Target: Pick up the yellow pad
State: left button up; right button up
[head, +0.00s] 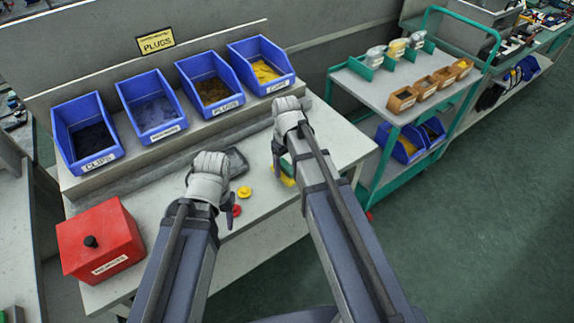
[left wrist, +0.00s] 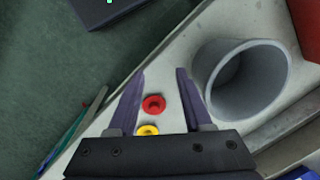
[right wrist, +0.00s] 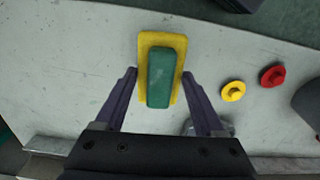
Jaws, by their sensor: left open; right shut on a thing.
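The yellow pad (right wrist: 144,45) carries a green block (right wrist: 162,78) on top. It lies between the fingertips of my right gripper (right wrist: 160,75), which is shut on it, in the right wrist view. In the head view the pad (head: 287,181) is mostly hidden by my right gripper (head: 281,160); I cannot tell whether it is clear of the bench. My left gripper (left wrist: 160,72) is open and empty above the bench. A red disc (left wrist: 153,104) and a yellow disc (left wrist: 148,130) show between its fingers in the left wrist view.
A grey cup (left wrist: 242,80) stands beside my left gripper. A red box (head: 103,240) is at the bench's left, and several blue bins (head: 86,153) line its back. A green-framed cart (head: 375,95) stands to the right, with open floor in front.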

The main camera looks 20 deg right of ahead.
aim_at(287, 165)
notch_tip(287, 165, up, 7)
jog(key=p, duration=0.6)
jog(key=o, duration=0.8)
jog(key=c, duration=0.6)
